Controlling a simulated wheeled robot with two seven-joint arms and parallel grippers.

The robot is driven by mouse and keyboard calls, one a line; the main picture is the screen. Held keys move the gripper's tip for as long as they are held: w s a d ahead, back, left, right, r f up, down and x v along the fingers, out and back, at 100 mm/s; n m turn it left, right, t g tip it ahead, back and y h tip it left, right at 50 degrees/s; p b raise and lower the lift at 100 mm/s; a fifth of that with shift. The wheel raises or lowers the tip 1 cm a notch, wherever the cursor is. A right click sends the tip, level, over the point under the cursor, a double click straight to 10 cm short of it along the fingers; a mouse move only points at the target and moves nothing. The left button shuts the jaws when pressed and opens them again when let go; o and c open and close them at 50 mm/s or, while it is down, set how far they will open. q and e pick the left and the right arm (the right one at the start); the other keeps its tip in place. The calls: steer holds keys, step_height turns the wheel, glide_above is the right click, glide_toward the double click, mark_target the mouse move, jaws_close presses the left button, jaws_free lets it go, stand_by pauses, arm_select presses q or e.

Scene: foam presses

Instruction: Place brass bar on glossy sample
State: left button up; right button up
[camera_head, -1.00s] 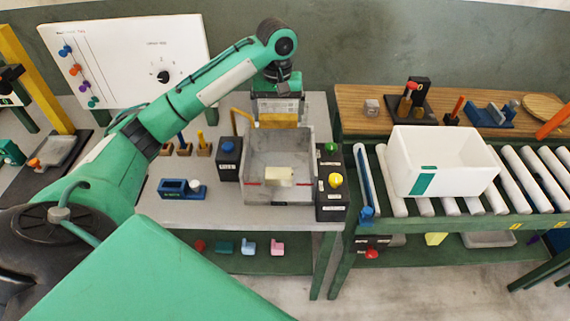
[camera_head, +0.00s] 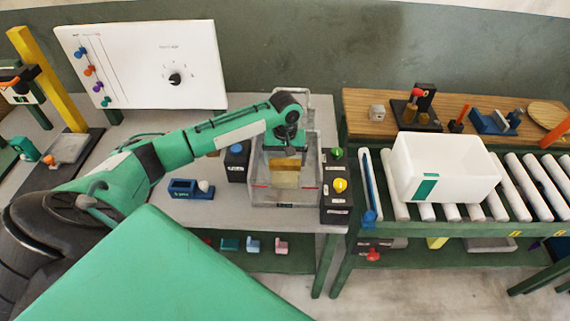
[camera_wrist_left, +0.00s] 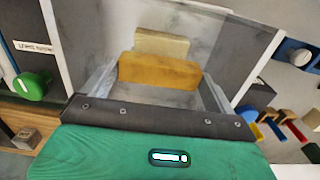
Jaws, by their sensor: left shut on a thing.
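My left gripper (camera_head: 285,152) reaches down into the grey press bay (camera_head: 262,196) and is shut on the brass bar (camera_head: 284,166). In the left wrist view the bar (camera_wrist_left: 160,70) spans the gap between the two fingers (camera_wrist_left: 160,88). A pale cream block (camera_wrist_left: 161,42), which looks like the sample, lies just beyond the bar there. In the head view the cream block (camera_head: 286,183) shows just in front of the bar, inside the bay. I cannot tell whether bar and block touch. My right gripper is not in view.
Black control boxes flank the bay, with a blue button (camera_head: 236,149) left and green (camera_head: 336,153) and yellow (camera_head: 340,185) buttons right. A blue holder (camera_head: 190,189) stands left. A white bin (camera_head: 445,165) sits on rollers at right. Clear bay walls stand close around the gripper.

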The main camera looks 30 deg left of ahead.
mark_target(285, 162)
arm_select(q)
step_height(285, 162, down, 3)
steer(key=shift+f+p, duration=0.1)
steer(key=shift+p, duration=0.25)
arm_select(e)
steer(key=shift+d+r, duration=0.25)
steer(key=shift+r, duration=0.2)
arm_select(q)
steer(key=shift+f, duration=0.1)
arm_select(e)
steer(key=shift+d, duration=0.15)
arm_select(q)
steer(key=o, duration=1.2)
steer(key=shift+f, duration=0.1)
steer(key=shift+s, duration=0.1)
step_height(285, 162, up, 11)
steer(key=b, duration=0.2)
steer(key=shift+b, duration=0.4)
steer(key=shift+r, duration=0.65)
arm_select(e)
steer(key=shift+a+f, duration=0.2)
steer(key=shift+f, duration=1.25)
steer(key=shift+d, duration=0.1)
